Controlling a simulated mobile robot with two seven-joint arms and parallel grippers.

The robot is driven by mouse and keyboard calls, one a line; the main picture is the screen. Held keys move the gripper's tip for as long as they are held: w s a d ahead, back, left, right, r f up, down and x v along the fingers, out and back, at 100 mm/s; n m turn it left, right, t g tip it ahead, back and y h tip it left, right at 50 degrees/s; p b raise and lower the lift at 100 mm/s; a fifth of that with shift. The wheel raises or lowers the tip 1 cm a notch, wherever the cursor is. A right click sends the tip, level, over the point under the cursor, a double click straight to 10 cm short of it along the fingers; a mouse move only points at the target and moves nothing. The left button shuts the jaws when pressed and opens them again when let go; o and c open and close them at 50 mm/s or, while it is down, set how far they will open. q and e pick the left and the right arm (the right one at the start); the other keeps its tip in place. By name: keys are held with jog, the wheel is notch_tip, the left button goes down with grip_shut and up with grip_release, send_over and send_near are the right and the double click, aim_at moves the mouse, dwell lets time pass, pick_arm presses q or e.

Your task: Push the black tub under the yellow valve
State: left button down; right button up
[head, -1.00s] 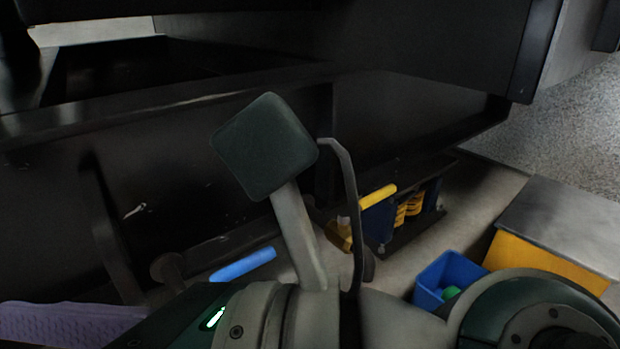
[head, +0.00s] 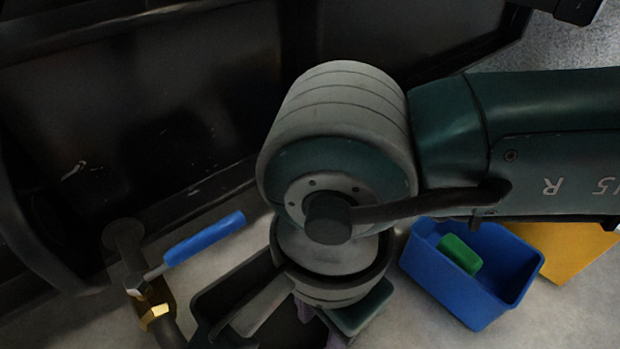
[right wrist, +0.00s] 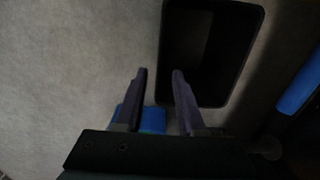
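The black tub (head: 222,292) stands on the floor at the bottom centre of the head view, partly covered by my right arm. In the right wrist view the black tub (right wrist: 212,45) lies upper right, its open inside facing the camera. My right gripper (right wrist: 159,71) is open with nothing between its fingers. Its right finger overlaps the tub's left edge in the picture; I cannot tell if they touch. My left gripper is not in view.
A valve with a blue handle (head: 205,238) and brass body (head: 152,305) is left of the tub. A blue bin (head: 440,283) holding a green block (head: 460,253) stands right, beside a yellow box (head: 578,252). Pale floor (right wrist: 70,60) is clear left of the tub.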

aim_at(320, 345)
jog(key=shift+w, duration=0.15)
jog(key=shift+f, duration=0.1)
notch_tip(320, 345, down, 10)
jog(key=b, duration=0.8)
jog(key=shift+c, duration=0.3)
